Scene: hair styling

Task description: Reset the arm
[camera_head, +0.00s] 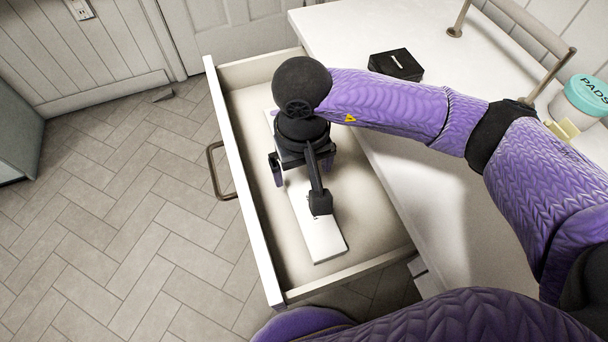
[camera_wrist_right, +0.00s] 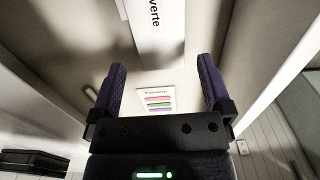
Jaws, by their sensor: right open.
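My right arm reaches in from the right over an open drawer (camera_head: 375,232) in the camera_head view. My right gripper (camera_head: 300,172) points down into the drawer and its fingers are partly hidden by its own body. In the right wrist view the gripper (camera_wrist_right: 161,75) has its two purple fingers wide apart with nothing held between them. A long white box (camera_head: 322,238) lies in the drawer below the gripper. It also shows in the right wrist view as a white box with the printed letters "verte" (camera_wrist_right: 158,32). My left gripper is out of view.
The white counter (camera_head: 440,220) lies right of the drawer, with a black box (camera_head: 396,65), a teal-lidded jar (camera_head: 588,95) and a metal rail (camera_head: 555,75). The drawer's walls surround the gripper. Tiled floor (camera_head: 120,230) is open to the left.

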